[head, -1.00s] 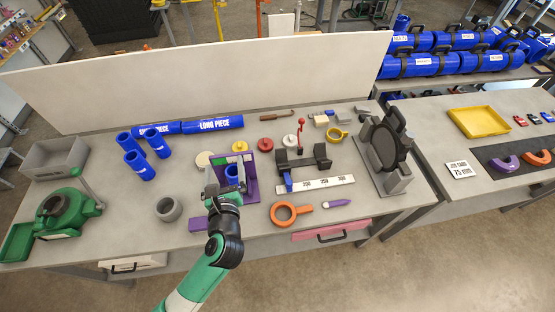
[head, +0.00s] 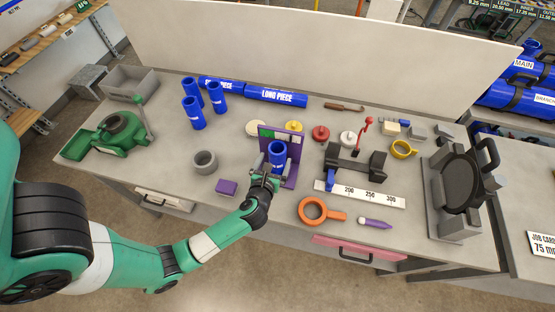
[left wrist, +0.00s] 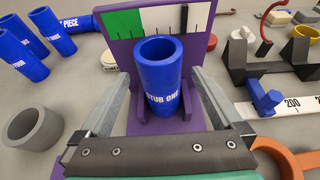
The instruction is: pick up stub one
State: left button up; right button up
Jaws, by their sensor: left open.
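Stub one (left wrist: 160,78) is a short blue pipe with its name in white letters. It stands upright on a purple stand (left wrist: 120,50) with a green, white and black backboard. In the head view stub one (head: 277,154) shows at the middle of the bench. My left gripper (left wrist: 155,105) is open, with one finger on each side of the stub's lower part. A gap shows between each finger and the pipe. In the head view the left gripper (head: 268,175) is at the near side of the stub and partly hides the stand. My right gripper is not in view.
Several blue stubs (head: 193,113) stand to the left, by a long piece (head: 276,97). A grey ring (head: 204,162) and purple block (head: 227,187) lie left of the gripper. A clamp (head: 352,165), ruler (head: 370,195) and orange ring tool (head: 315,211) lie to the right.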

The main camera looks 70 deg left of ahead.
pick_arm(q)
jog(key=b+x, duration=0.1)
jog(key=x, duration=0.4)
jog(key=shift+w+f, duration=0.1)
jog(key=shift+f, duration=0.1)
jog(key=shift+c, duration=0.3)
jog(key=c, duration=1.4)
